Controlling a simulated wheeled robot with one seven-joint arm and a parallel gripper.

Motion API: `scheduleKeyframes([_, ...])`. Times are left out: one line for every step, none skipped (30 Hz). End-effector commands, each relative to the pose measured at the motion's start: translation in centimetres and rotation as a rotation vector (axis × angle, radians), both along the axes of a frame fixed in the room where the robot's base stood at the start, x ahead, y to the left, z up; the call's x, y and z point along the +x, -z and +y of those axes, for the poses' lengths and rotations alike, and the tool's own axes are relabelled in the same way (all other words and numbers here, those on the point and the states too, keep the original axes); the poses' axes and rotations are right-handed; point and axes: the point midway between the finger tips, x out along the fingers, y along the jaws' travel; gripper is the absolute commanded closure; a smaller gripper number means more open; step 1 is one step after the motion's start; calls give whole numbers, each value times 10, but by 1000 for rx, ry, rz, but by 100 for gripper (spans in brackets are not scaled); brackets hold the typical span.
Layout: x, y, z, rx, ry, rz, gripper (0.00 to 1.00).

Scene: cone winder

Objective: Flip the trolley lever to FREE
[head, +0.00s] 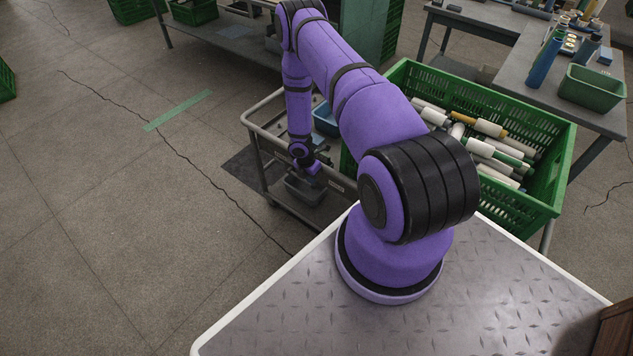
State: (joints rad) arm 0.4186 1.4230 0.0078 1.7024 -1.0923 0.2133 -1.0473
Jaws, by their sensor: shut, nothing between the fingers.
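The trolley (256,150) is a grey metal-framed cart just beyond my own deck, with a raised tube handle at its left end. My purple arm reaches over it and hangs down. My gripper (316,171) is at the trolley's near left part, above a small dark grey bin (305,192). It is small and dark here; it is shut and empty. I cannot make out the lever or its FREE marking; the arm and gripper cover part of that area. Whether the gripper touches anything cannot be told.
A green crate (545,200) full of yarn cones and tubes stands to the right, partly behind my arm. A blue bin (326,121) sits behind the forearm. A grey worktable (520,75) with a green tray (592,88) stands at the back right.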

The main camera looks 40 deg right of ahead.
Motion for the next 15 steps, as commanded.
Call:
scheduleKeyframes([3, -11, 4, -1, 0, -2, 100])
scheduleKeyframes([3, -17, 3, -1, 1, -2, 100])
scheduleKeyframes([2, -25, 4, -1, 1, -1, 100])
scheduleKeyframes([3, -31, 5, -1, 1, -1, 100])
scheduleKeyframes([3, -36, 6, -1, 1, -2, 100])
scheduleKeyframes([3, -44, 7, -1, 2, -1, 100])
scheduleKeyframes([3, -50, 7, -1, 2, -1, 100])
scheduleKeyframes([3, -55, 8, -1, 1, -1, 100])
scheduleKeyframes([3, -62, 9, -1, 1, -2, 100])
scheduleKeyframes([3, -67, 9, 0, 1, -2, 100])
scheduleKeyframes([4, -72, 10, 0, 1, -2, 100])
scheduleKeyframes([4, -78, 10, 0, 1, -2, 100])
scheduleKeyframes([3, -81, 11, 0, 1, -1, 100])
scheduleKeyframes([4, -85, 11, 0, 1, -1, 100])
scheduleKeyframes([4, -90, 12, -1, 2, -1, 100])
